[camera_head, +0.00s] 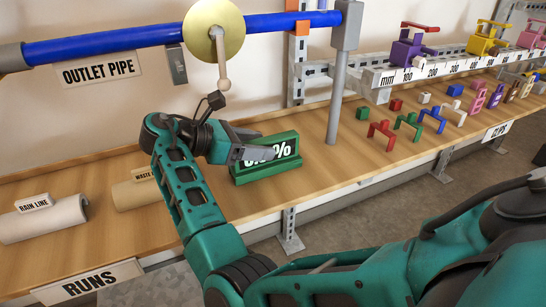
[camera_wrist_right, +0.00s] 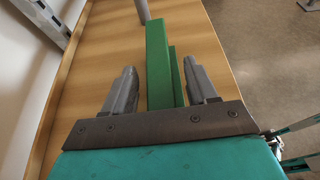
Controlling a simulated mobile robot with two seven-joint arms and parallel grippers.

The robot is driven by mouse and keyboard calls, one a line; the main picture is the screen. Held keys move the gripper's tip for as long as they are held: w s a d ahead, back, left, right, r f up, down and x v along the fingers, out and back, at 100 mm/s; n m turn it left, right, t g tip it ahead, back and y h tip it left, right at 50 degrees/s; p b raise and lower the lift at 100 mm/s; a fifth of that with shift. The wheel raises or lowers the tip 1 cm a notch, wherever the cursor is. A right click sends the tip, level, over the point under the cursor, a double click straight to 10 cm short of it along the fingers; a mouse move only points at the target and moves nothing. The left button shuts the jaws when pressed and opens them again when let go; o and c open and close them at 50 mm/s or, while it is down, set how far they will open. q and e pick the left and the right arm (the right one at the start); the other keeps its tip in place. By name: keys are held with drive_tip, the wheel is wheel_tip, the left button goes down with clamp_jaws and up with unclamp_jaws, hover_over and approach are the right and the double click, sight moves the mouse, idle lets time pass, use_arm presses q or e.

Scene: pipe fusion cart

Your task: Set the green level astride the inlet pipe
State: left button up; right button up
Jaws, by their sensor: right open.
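The green level (camera_head: 262,172), with a white-on-black percent display, stands on the wooden shelf in the head view. My right gripper (camera_head: 252,146) is at the level's left end and covers part of its display. In the right wrist view, the green level (camera_wrist_right: 158,65) lies between the two grey fingers of my right gripper (camera_wrist_right: 160,76), with a gap on both sides. The right gripper is open. A blue pipe (camera_head: 110,40) with an OUTLET PIPE sign below it runs across the top left. I see no pipe labelled inlet. My left gripper is out of view.
Pipe pieces labelled RAIN LINE (camera_head: 45,218) and WASTE (camera_head: 135,193) lie on the wooden shelf (camera_head: 100,250) at left. Several coloured clips (camera_head: 382,134) stand farther right. A disc (camera_head: 213,30) hangs on the blue pipe.

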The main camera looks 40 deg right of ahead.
clamp_jaws()
idle(0.6)
